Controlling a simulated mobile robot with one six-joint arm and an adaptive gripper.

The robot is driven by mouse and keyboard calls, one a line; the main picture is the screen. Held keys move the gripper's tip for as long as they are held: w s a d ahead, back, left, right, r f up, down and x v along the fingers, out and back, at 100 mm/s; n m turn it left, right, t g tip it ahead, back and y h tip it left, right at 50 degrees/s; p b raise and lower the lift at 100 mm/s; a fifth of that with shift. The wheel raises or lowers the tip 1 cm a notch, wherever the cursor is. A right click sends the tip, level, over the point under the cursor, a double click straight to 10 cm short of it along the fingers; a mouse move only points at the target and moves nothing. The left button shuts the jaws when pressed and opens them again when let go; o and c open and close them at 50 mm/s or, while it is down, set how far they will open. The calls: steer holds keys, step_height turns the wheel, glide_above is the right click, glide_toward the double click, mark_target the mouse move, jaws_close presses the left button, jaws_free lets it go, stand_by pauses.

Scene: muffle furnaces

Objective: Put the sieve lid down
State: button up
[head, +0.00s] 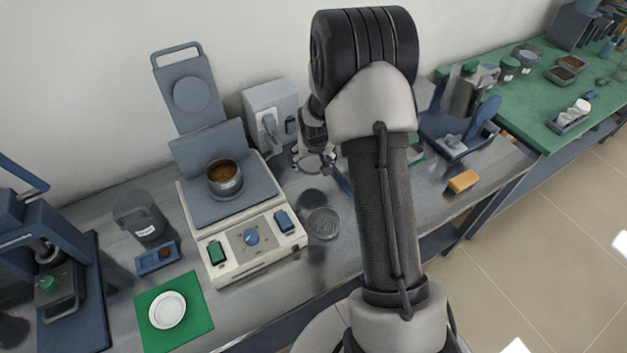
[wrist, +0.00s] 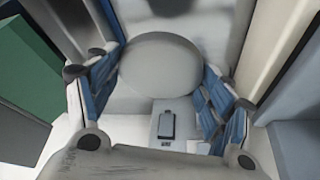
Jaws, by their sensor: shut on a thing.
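My gripper (head: 316,158) hangs above the steel bench, just right of the beige machine. In the wrist view my gripper (wrist: 170,88) has its blue finger pads closed on opposite sides of a round, plain grey disc, the sieve lid (wrist: 160,64). In the head view the lid is small and hard to tell from the fingers. A round sieve with a mesh (head: 323,223) lies on the bench below my gripper. A metal sieve pan (head: 225,178) with brown grains stands on the beige machine (head: 250,240). A dark round patch lies on the bench behind the mesh sieve.
A grey box-shaped device (head: 271,114) stands at the wall behind my gripper. A green mat (head: 150,333) with a white dish (head: 167,310) is at front left. An orange block (head: 463,181) lies to the right. Bare bench shows around the mesh sieve.

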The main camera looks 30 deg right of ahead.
mark_target(314, 169)
steer(key=shift+f+b, duration=1.85)
steer(key=shift+f, duration=2.4)
steer(key=o, duration=1.1)
steer(key=shift+r, duration=0.2)
steer(key=shift+r+p, duration=0.3)
steer(key=shift+p, duration=0.1)
steer(key=p+v, duration=0.3)
steer(key=v, duration=0.8)
steer(key=shift+s+r, duration=0.15)
steer(key=shift+r, duration=0.05)
steer(key=s+a+r+n, duration=0.1)
steer(key=s+a+r, duration=0.1)
steer(key=r, duration=0.4)
steer(key=s+a+r, duration=0.2)
steer(key=s+r, duration=0.1)
steer(key=r, duration=0.3)
steer(key=s+a+r+n, duration=0.1)
steer(key=s+a+r, duration=0.2)
steer(key=s, duration=0.5)
steer(key=s+a+r+n+y, duration=0.1)
steer(key=s+a+r, duration=0.3)
steer(key=s, duration=0.4)
steer(key=s+a+r+n, duration=0.1)
steer(key=s+a+r, duration=0.3)
steer(key=s, duration=0.4)
steer(key=shift+s+r+y, duration=0.1)
steer(key=shift+r+y, duration=0.2)
steer(key=shift+r, duration=0.15)
